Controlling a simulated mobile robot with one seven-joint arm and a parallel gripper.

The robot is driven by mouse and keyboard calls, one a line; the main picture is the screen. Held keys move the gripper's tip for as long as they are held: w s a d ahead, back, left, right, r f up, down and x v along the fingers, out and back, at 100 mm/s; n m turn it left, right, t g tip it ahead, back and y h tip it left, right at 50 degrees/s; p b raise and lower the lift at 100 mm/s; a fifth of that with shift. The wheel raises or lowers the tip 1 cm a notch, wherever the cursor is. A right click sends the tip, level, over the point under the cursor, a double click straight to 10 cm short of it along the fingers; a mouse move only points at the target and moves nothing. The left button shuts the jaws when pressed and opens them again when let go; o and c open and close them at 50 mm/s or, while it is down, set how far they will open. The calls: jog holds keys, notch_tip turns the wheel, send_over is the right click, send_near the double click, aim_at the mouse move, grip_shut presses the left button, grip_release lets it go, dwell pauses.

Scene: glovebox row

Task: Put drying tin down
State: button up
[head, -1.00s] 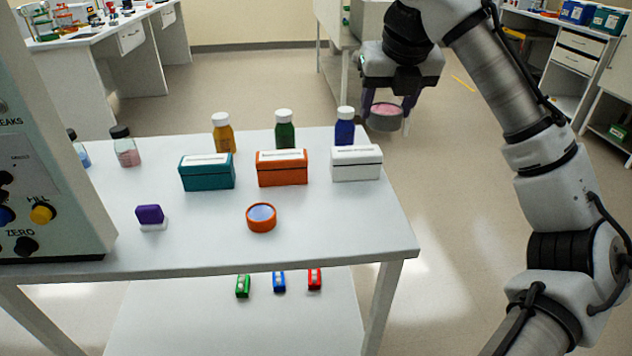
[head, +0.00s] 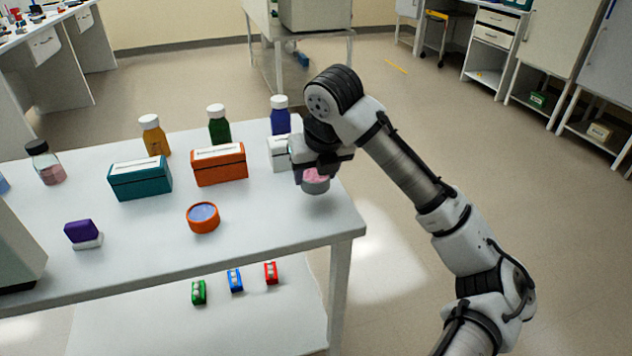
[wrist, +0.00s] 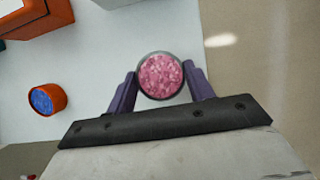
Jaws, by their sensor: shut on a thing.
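The drying tin is a grey round tin (head: 316,186) filled with pink granules. My gripper (head: 312,178) is shut on it near the right end of the white table (head: 265,235). In the wrist view the tin (wrist: 160,76) sits upright between the two purple fingers of my gripper (wrist: 160,82), with the table top below and behind it. I cannot tell whether its base touches the table. An orange round tin with blue contents (head: 203,218) stands on the table to the left; it also shows in the wrist view (wrist: 47,99).
Teal (head: 140,180), orange (head: 220,166) and white (head: 279,153) boxes stand in a row, the white one partly hidden by my gripper. Several capped bottles stand behind. A purple-and-white block (head: 83,233) lies at left. The table's right front corner is clear.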

jog(key=shift+f, duration=1.4)
jog(key=shift+f, duration=0.1)
jog(key=o, duration=1)
